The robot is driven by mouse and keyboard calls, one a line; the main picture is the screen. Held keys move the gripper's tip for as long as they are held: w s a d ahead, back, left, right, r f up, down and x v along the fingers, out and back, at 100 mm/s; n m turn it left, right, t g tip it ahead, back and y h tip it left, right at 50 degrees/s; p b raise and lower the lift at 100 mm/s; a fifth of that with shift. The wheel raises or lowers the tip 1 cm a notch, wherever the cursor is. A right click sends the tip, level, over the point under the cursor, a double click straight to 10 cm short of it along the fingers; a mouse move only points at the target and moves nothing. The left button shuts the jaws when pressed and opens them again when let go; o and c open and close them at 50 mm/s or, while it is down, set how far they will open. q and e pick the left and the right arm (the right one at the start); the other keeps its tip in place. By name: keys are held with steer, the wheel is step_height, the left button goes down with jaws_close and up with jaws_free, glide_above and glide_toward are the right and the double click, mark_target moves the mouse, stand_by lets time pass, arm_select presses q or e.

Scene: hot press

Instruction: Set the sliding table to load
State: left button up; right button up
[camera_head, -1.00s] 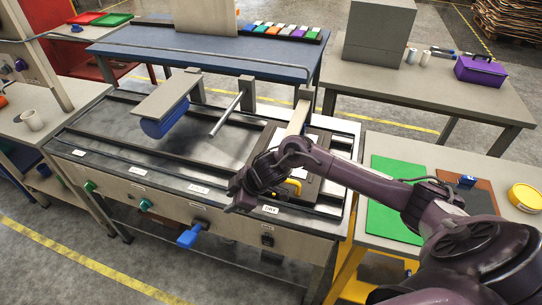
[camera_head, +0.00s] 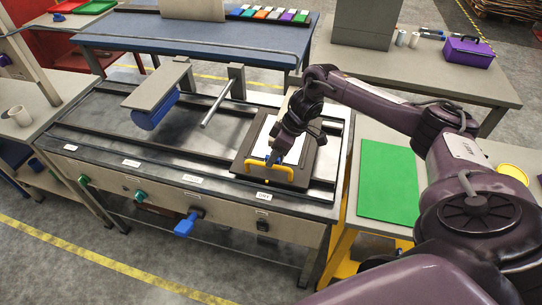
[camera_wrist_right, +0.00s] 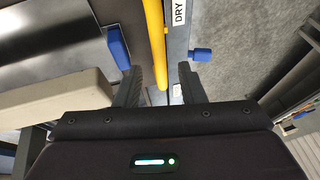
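The sliding table (camera_head: 243,160) is a dark plate with a pale sheet on it, at the right end of the press rails, above the DRY label (camera_head: 263,196). Its yellow handle (camera_head: 254,166) runs along its front edge. My right gripper (camera_head: 273,158) is over the table just behind the handle, pointing down. In the right wrist view my right gripper (camera_wrist_right: 160,88) is open, and the yellow handle (camera_wrist_right: 154,40) reaches in between its fingers with gaps at both sides. I cannot tell how deep the handle sits. My left gripper is out of view.
A raised platen with a blue roller (camera_head: 156,109) and a grey bar (camera_head: 216,103) stand over the rails to the left. A blue lever (camera_head: 187,223) and green knobs (camera_head: 140,195) are on the front panel. A green mat (camera_head: 388,180) lies on the right bench.

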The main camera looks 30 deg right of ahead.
steer(key=shift+x, duration=1.2)
steer(key=shift+c, duration=0.2)
jaws_close()
